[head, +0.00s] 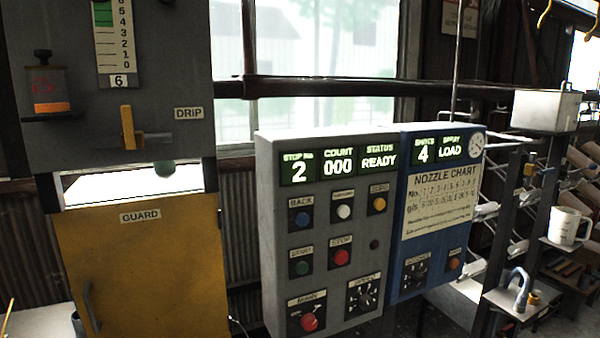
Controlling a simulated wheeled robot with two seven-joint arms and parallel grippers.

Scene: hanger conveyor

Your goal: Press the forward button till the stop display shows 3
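The grey control panel (270,250) stands in the middle of the head view. Its stop number display (299,169) shows 2, the count display (339,166) shows 000 and the status display (379,161) shows READY. A white button (344,211) sits in the top button row; its label looks like FORWARD but is hard to read. The blue BACK button (301,219) is to its left and a yellow button (379,204) to its right. Below are a green START button (302,268) and a red STOP button (341,257). Neither gripper is in view.
A red knob (309,322) and a speed dial (363,295) sit low on the panel. A blue panel (411,269) with a nozzle chart (440,200) adjoins it on the right. A yellow guard door (150,270) stands left. A white mug (565,226) is far right.

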